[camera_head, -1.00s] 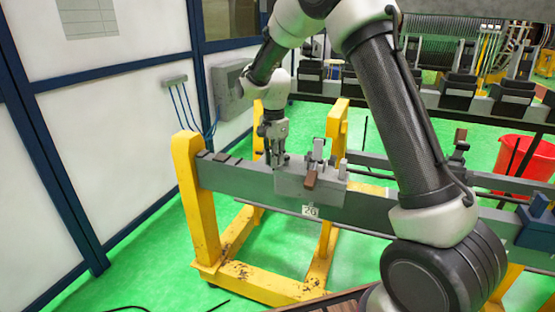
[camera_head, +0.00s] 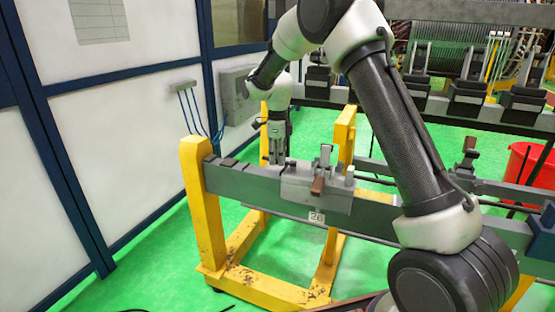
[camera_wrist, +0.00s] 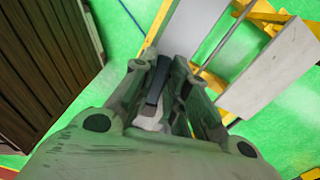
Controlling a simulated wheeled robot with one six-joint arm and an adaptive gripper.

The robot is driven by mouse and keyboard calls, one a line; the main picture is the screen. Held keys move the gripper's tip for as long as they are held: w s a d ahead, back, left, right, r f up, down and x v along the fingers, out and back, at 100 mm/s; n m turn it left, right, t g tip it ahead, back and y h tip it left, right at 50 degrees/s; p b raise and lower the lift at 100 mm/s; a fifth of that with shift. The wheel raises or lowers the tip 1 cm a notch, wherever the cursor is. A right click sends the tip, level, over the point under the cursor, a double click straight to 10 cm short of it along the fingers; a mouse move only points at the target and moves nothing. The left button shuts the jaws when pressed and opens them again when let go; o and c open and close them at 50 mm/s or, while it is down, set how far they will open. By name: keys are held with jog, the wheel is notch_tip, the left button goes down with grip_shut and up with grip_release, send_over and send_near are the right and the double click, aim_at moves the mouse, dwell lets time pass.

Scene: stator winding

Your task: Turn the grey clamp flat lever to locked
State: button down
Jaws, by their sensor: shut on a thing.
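The grey clamp (camera_head: 300,190) sits on the long grey beam, above a small "26" label. An upright grey part and a lever with a brown grip (camera_head: 318,186) are on its right half. My gripper (camera_head: 277,160) points down at the clamp's left end, left of the brown grip. In the wrist view my gripper (camera_wrist: 166,72) has its fingers close together on a narrow dark grey bar, which looks like the flat lever (camera_wrist: 157,82). The fingers partly cover it. Its exact angle on the clamp cannot be told from the head view.
The grey beam (camera_head: 380,217) rests on a yellow frame (camera_head: 203,215). A wall with a grey box (camera_head: 238,95) stands behind on the left. A red bin (camera_head: 521,163) is at the far right. Green floor is free in front.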

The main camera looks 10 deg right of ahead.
jog(key=shift+w+d+m, duration=0.25)
jog(key=shift+w+m, duration=0.25)
jog(key=shift+m, duration=0.6)
jog(key=c, duration=1.4)
grip_release()
notch_tip(320, 180, up, 12)
jog(key=shift+r, duration=0.1)
